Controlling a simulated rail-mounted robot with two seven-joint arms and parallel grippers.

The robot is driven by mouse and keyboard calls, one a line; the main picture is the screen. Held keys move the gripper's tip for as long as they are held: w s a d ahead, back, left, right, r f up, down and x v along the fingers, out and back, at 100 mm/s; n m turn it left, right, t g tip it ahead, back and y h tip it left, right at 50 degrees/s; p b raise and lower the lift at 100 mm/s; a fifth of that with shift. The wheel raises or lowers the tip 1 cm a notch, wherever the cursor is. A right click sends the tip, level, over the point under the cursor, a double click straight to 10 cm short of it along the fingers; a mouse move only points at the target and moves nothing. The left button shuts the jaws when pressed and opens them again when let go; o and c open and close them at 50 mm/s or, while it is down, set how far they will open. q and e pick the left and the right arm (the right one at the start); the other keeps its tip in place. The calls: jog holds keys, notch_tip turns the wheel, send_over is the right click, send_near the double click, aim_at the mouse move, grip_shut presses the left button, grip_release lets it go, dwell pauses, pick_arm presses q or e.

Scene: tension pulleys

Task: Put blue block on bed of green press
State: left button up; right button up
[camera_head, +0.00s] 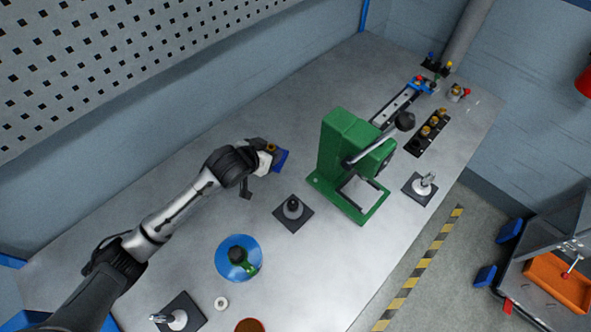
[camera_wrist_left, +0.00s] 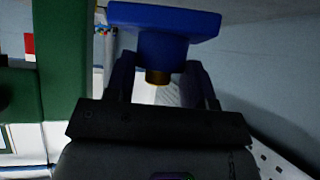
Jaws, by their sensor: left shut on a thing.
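My left gripper (camera_head: 268,160) is shut on the blue block (camera_head: 282,159) and holds it over the table, left of the green press. In the left wrist view the blue block (camera_wrist_left: 165,22) has a wide flat top and a narrower body between the fingers (camera_wrist_left: 162,85), with a brass-coloured piece below. The green press (camera_head: 337,145) stands upright in mid-table with a black-knobbed lever. Its open frame-like bed (camera_head: 363,197) faces the front right and looks empty. The press's green side (camera_wrist_left: 62,75) also shows at the left of the wrist view. My right gripper is not in view.
A blue disc (camera_head: 238,258) sits nearer. Right of the press are a black holder with brass parts (camera_head: 427,132) and a small toggle base (camera_head: 421,187). The back-left table is clear.

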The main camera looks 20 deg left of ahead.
pick_arm(q)
notch_tip(320, 180, down, 5)
jog(key=shift+d+r, duration=0.1)
jog(key=shift+f+b, duration=0.55)
jog(key=shift+f, duration=1.65)
jog(key=shift+f, duration=0.1)
jog(key=o, duration=1.2)
jog(key=shift+f, duration=0.1)
